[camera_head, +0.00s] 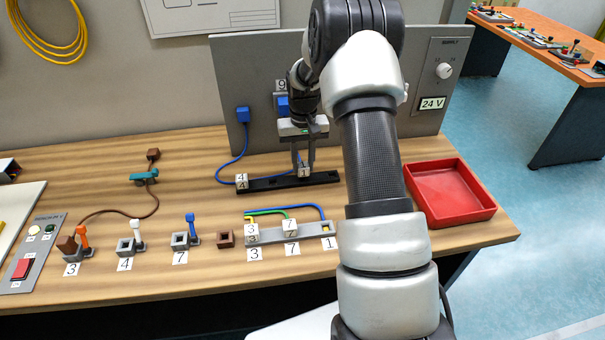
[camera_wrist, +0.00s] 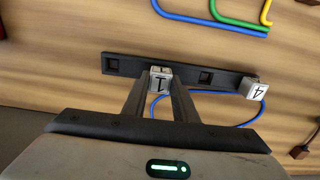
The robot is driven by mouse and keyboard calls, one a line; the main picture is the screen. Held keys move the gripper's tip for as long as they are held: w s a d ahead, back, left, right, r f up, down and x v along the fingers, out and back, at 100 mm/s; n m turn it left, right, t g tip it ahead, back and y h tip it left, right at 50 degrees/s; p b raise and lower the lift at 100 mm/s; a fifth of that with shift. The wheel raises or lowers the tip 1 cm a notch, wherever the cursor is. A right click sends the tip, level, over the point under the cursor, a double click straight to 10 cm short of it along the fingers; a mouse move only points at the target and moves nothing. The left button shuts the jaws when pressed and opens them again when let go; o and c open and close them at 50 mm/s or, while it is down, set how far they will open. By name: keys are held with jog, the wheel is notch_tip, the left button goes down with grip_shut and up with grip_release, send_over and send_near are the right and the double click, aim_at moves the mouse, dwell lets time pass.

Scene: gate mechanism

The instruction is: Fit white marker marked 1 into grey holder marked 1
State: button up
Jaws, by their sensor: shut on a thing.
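The white marker marked 1 (camera_head: 304,171) is between the fingers of my gripper (camera_head: 303,174) at the black strip on the table. In the wrist view my gripper (camera_wrist: 160,86) is shut on this marker (camera_wrist: 161,77), its 1 facing the camera. I cannot tell whether the marker is seated in the strip or just above it. The grey holder (camera_head: 272,237) lies nearer the table's front edge. Its right slot, above the label 1 (camera_head: 330,243), looks empty. White markers 3 (camera_head: 252,234) and 7 (camera_head: 291,225) stand at its other slots.
The black strip (camera_head: 270,184) also carries a white marker 4 (camera_head: 241,180) at its left end. Blue, green and yellow wires (camera_head: 285,208) arch behind the grey holder. A red tray (camera_head: 450,190) stands right. A grey panel (camera_head: 255,75) rises behind. Small grey sockets (camera_head: 180,240) stand left.

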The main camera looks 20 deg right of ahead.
aim_at(303, 165)
jog(key=shift+r+p, duration=0.9)
jog(key=shift+r, duration=0.9)
jog(key=s+r, duration=0.2)
jog(key=s, duration=1.7)
jog(key=shift+w+a+f+b, duration=0.1)
jog(key=shift+a+f+b, duration=0.1)
jog(key=shift+f+b, duration=1.3)
jog(key=shift+w+a+f+b, duration=0.15)
jog(key=shift+f+b, duration=0.95)
jog(key=shift+f, duration=0.7)
jog(key=shift+s+f+b, duration=0.15)
jog(key=shift+f+b, duration=0.4)
jog(key=shift+f, duration=0.15)
jog(key=o, duration=1.2)
jog(key=shift+c, duration=0.2)
jog(key=shift+r, duration=0.1)
notch_tip(303, 165, up, 17)
jog(key=p, duration=0.2)
jog(key=shift+r, duration=0.15)
